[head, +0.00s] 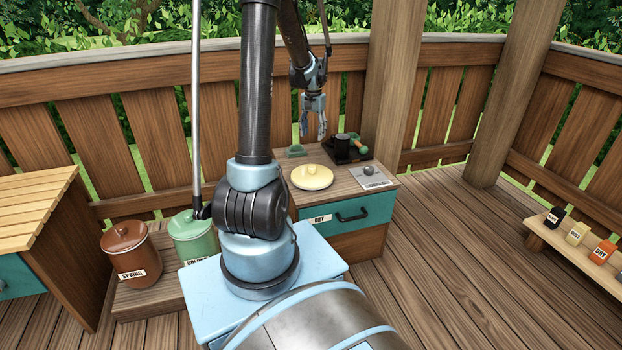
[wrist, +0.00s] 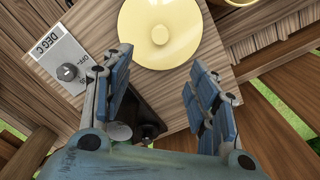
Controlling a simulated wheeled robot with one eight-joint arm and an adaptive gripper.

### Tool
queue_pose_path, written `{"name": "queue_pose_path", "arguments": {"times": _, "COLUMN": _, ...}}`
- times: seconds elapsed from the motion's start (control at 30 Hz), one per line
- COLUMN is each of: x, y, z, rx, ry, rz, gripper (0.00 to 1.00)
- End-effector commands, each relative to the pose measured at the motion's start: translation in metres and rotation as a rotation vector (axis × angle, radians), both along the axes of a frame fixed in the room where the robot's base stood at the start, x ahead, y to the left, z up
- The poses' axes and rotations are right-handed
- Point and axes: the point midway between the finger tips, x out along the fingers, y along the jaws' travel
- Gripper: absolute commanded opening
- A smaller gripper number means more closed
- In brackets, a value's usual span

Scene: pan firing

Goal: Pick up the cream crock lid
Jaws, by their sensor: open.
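The cream crock lid (head: 312,177) is round, with a small knob on top. It lies flat, knob up, on the wooden top of a small cabinet (head: 345,212). In the wrist view the lid (wrist: 158,48) is at the top middle, just beyond my fingertips. My gripper (head: 313,130) hangs fingers down above the back of the cabinet, clear of the lid. In the wrist view its two blue fingers (wrist: 160,65) are spread wide with nothing between them, over the dark tray area.
Behind the lid are a dark tray (head: 352,157) with a black cup and a green item, and a small green object (head: 296,151). A dial plate (head: 374,177) is at right. A cream rim (wrist: 240,2) shows at the wrist view's top. Brown (head: 127,250) and green (head: 190,237) crocks stand left.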

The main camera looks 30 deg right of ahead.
Motion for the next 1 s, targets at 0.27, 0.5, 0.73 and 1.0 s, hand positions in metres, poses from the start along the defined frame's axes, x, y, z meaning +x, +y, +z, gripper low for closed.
{"name": "queue_pose_path", "arguments": {"times": 0.27, "x": 0.0, "y": 0.0, "z": -0.043, "rx": 0.0, "ry": 0.0, "rz": 0.0, "gripper": 0.54}}
{"name": "queue_pose_path", "arguments": {"times": 0.5, "x": 0.0, "y": 0.0, "z": -0.08, "rx": 0.0, "ry": 0.0, "rz": 0.0, "gripper": 0.54}}
{"name": "queue_pose_path", "arguments": {"times": 0.73, "x": 0.0, "y": 0.0, "z": -0.108, "rx": 0.0, "ry": 0.0, "rz": 0.0, "gripper": 0.54}}
{"name": "queue_pose_path", "arguments": {"times": 1.0, "x": -0.001, "y": 0.001, "z": -0.121, "rx": 0.0, "ry": 0.0, "rz": 0.0, "gripper": 0.54}}
